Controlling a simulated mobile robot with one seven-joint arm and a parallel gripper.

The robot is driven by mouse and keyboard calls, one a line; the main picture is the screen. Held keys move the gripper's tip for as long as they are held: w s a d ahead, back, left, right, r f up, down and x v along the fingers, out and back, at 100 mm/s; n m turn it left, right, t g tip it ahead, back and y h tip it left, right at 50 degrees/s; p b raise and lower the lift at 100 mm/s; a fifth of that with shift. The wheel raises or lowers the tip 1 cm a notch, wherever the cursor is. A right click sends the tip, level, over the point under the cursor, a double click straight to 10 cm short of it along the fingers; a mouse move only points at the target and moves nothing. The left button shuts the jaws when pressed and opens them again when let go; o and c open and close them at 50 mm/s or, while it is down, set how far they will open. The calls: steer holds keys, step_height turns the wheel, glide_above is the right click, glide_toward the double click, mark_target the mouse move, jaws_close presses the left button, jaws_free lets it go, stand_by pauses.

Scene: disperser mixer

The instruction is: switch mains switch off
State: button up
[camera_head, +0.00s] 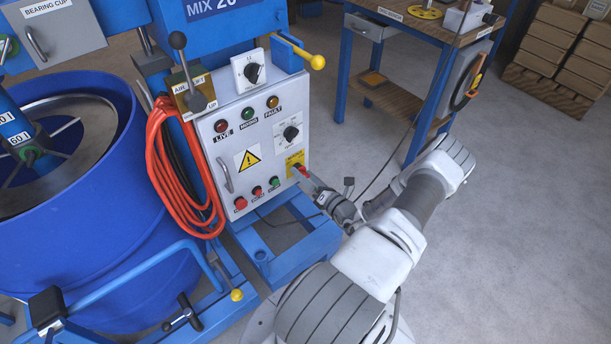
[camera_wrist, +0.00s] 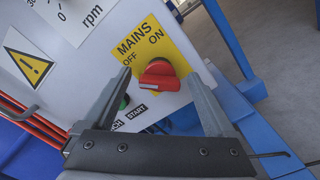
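The mains switch (camera_wrist: 158,76) is a red rotary knob on a yellow plate (camera_wrist: 152,42) marked MAINS, OFF and ON. My gripper (camera_wrist: 157,80) is open, with one finger on each side of the knob in the wrist view. Gaps show between the fingers and the knob, so I see no grip. In the head view my gripper (camera_head: 308,181) is right at the panel front. I cannot tell which mark the knob points to.
The control panel (camera_head: 228,133) also carries lamps, a speed dial (camera_head: 291,133), a handle and push buttons (camera_head: 257,190) close to the switch. An orange cable (camera_head: 172,170) hangs at its left. A blue drum (camera_head: 75,240) stands left. Floor is clear at the right.

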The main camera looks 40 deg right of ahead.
steer(key=s+a+p, duration=0.1)
steer(key=s+a, duration=0.1)
steer(key=s, duration=1.5)
steer(key=shift+s+p, duration=0.15)
steer(key=shift+p, duration=0.2)
steer(key=shift+r, duration=0.1)
